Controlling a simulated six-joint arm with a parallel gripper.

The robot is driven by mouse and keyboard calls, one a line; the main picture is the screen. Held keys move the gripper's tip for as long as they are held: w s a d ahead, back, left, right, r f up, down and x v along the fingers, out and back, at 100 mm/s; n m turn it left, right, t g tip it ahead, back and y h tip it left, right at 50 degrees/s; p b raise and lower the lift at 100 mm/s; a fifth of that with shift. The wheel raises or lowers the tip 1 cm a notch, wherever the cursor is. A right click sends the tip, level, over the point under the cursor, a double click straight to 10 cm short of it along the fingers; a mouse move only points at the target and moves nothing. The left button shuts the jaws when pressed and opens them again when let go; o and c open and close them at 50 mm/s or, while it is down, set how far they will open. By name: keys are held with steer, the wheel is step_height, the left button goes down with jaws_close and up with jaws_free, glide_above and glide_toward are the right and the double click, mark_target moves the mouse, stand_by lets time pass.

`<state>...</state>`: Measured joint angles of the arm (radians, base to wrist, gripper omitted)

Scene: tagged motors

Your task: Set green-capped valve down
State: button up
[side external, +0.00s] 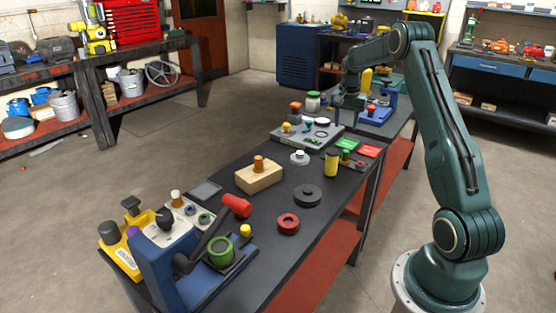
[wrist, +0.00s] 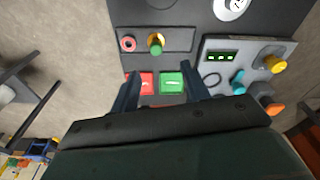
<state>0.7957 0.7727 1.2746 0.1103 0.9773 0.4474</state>
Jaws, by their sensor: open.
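The green-capped valve (wrist: 156,43) has a brass body and a green cap. It stands on a dark rectangular plate (wrist: 178,34) next to a red ring (wrist: 128,43) in the wrist view. In the side view the valve (side external: 345,156) shows small, near the right edge of the bench. My gripper (wrist: 160,72) is open and empty. Its fingers are apart, and the valve appears beyond the fingertips, touching neither. In the side view my gripper (side external: 349,116) hangs above the bench, farther back than the valve.
A green pad (wrist: 172,83) and a red pad (wrist: 146,83) lie between my fingers in view. A grey panel with knobs (side external: 306,135) stands to the left. A wooden block (side external: 259,178) stands nearer the front.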

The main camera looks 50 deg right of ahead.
steer(key=s+a+r+n+t, duration=0.1)
steer(key=a+r+n, duration=0.3)
steer(key=a+r, duration=0.7)
steer(key=s+a+r+n+t, duration=0.25)
steer(key=a+r, duration=0.35)
steer(key=a, duration=0.9)
steer(key=s+a+f+n+t+y, duration=0.1)
steer(key=s+a+n, duration=0.8)
steer(key=s+a, duration=0.8)
steer(key=shift+s+a+t, duration=0.3)
steer(key=shift+s+t, duration=0.05)
steer(key=shift+s, duration=0.5)
